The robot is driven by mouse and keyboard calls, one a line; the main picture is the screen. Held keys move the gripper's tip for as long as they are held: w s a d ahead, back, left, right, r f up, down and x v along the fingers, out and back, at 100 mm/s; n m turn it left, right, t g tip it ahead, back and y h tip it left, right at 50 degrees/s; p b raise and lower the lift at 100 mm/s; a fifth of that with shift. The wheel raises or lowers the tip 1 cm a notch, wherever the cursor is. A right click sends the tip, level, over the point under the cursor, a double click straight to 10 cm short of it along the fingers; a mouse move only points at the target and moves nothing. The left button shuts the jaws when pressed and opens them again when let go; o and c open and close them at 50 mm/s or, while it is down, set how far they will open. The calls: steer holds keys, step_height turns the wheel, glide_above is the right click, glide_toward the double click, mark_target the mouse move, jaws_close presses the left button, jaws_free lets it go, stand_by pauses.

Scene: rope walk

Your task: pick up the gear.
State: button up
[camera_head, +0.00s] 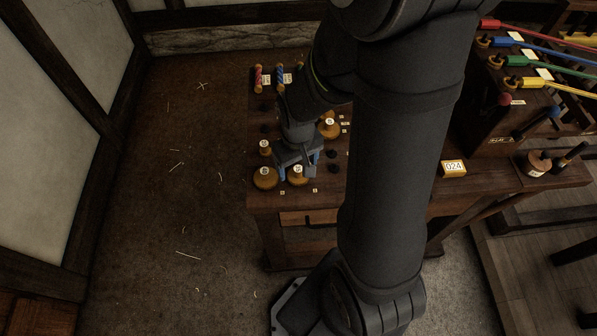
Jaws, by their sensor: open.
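Several round yellow-brown pieces that look like gears, with pale labels on top, stand on the workbench (258,197). One gear (297,177) is at the bench's front, just below my gripper (299,168). Another gear (262,182) is at the front left corner. A smaller one (264,149) is behind it, and one more (328,130) is behind and to the right of the gripper. My gripper is open and points down, its fingers near the front gear. I cannot tell whether they touch it. My arm hides the bench's middle.
Red and blue striped spools (280,79) stand at the bench's back left. Black knobs (332,155) are near the gripper. At right are a yellow 024 block (453,168), a round labelled pot (537,164) and a wooden stand (488,130) with coloured ropes. The floor at left is open.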

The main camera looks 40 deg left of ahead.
steer(key=shift+f, duration=1.1)
steer(key=c, duration=0.9)
steer(key=shift+r, duration=0.1)
